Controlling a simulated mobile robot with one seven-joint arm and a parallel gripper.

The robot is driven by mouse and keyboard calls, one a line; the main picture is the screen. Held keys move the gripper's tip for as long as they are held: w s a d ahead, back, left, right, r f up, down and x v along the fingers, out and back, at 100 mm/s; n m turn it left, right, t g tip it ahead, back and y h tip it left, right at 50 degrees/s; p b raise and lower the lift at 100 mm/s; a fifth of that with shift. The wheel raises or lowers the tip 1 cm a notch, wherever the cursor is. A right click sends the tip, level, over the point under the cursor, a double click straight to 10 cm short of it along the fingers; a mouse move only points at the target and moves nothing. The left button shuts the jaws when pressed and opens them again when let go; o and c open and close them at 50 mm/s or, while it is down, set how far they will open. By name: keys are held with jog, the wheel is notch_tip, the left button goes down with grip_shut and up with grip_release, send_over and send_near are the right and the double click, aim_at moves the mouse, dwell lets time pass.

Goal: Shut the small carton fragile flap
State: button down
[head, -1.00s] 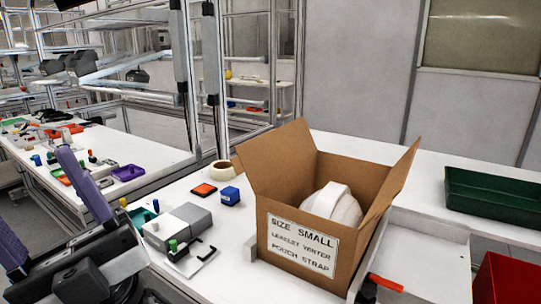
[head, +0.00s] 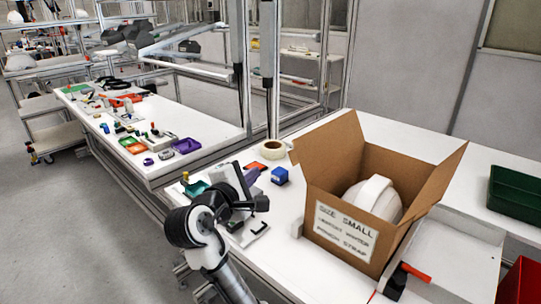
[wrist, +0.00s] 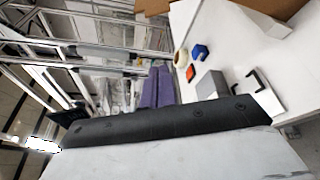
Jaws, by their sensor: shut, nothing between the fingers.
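The small carton (head: 388,252) is an open brown box with a "SIZE SMALL" label on its front. A white helmet shell (head: 372,197) sits inside. Its left flap (head: 328,152) and right flap (head: 441,180) stand up and lean outward. No fragile marking is readable, so I cannot tell which flap bears it. My gripper (head: 252,176) is left of the carton, apart from it, partly hidden by my arm. In the wrist view its purple fingers (wrist: 153,80) are together and empty. A brown carton edge (wrist: 262,8) shows there at the top.
A blue cube (head: 280,176), a tape roll (head: 272,150) and a black-handled piece (head: 252,232) lie left of the carton. A white tray (head: 455,252) with a red-and-black tool (head: 408,277) is at its right. A green bin (head: 515,193) stands farther right.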

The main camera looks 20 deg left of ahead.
jog(key=w+d+p, duration=0.3)
jog(key=w+d, duration=0.1)
jog(key=w, duration=0.4)
jog(key=shift+w+d+p, duration=0.2)
jog(key=shift+w+p, duration=0.1)
jog(key=shift+w, duration=0.05)
dwell(0.4)
